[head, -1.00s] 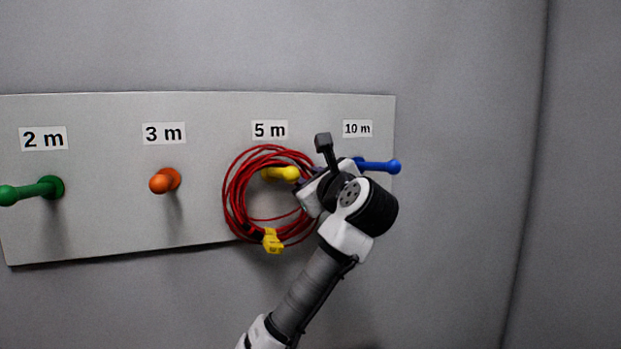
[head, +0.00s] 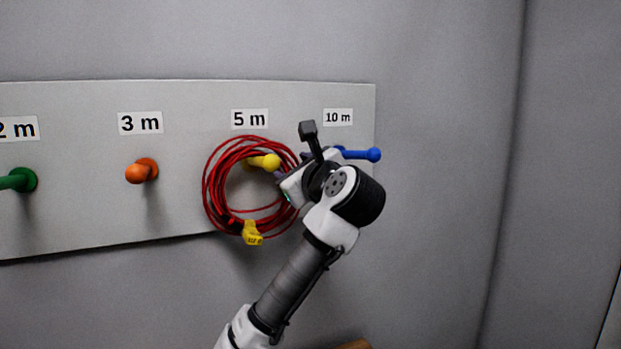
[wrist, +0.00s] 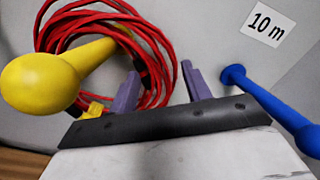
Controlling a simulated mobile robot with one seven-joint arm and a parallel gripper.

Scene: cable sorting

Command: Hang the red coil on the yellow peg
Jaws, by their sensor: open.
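The red coil (head: 213,190) hangs around the yellow peg (head: 265,161) under the "5 m" label in the head view. The peg's round tip pokes out through the upper part of the loop. A yellow tag (head: 252,233) is on the coil's bottom. In the wrist view the yellow peg (wrist: 45,78) is large at the left, with the red coil (wrist: 62,28) behind it. My gripper (wrist: 160,88) is open, its two purple fingers apart, with the coil's right edge close by the left finger. I cannot tell whether that finger touches the coil.
The blue peg (head: 362,154) under the "10 m" label is close to the right of my gripper. An orange peg (head: 141,171) and a green peg (head: 18,180) are to the left on the grey board (head: 80,225). The wall right of the board is clear.

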